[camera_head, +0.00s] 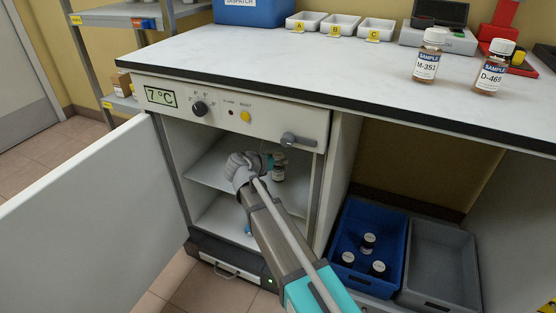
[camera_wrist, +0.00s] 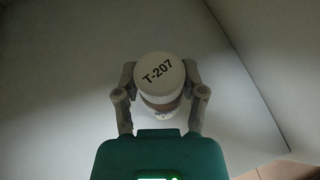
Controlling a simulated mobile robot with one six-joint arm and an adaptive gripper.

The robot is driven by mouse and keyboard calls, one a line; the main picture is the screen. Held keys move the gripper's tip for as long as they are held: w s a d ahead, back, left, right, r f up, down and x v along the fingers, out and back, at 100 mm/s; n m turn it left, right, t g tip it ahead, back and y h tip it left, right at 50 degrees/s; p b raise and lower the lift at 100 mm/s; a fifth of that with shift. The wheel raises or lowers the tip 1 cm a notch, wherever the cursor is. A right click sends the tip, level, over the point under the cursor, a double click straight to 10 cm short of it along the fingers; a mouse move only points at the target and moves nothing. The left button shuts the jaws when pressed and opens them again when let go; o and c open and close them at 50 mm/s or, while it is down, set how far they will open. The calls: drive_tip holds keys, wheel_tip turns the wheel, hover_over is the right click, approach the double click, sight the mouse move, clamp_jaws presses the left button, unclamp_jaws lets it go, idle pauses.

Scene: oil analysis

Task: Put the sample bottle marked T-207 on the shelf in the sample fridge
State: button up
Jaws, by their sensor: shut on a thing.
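The sample bottle T-207 (camera_wrist: 159,76) has a white cap with its mark readable in the wrist view. My gripper is shut on the bottle, one finger on each side, as the wrist view (camera_wrist: 160,98) shows. The bottle is over the fridge's upper shelf (camera_head: 208,172). I cannot tell whether its base touches the shelf. My wrist hides part of the shelf.
The fridge door (camera_head: 95,215) stands wide open at the left. Bottles M-351 (camera_head: 428,56) and D-469 (camera_head: 494,68) stand on the worktop (camera_head: 270,58). A blue crate (camera_head: 348,215) with several bottles and a grey crate (camera_head: 440,262) are at the lower right.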

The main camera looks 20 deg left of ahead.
drive_tip(key=shift+f, duration=0.2)
drive_tip(key=o, duration=1.2)
drive_tip(key=shift+r, duration=0.25)
drive_tip(key=shift+s+r, duration=0.1)
drive_tip(key=shift+s, duration=0.1)
drive_tip(key=p+v, duration=0.4)
drive_tip(key=v, duration=0.7)
drive_tip(key=shift+s+a+r+p, duration=0.1)
drive_tip(key=shift+s+a+p, duration=0.1)
drive_tip(key=shift+p, duration=0.1)
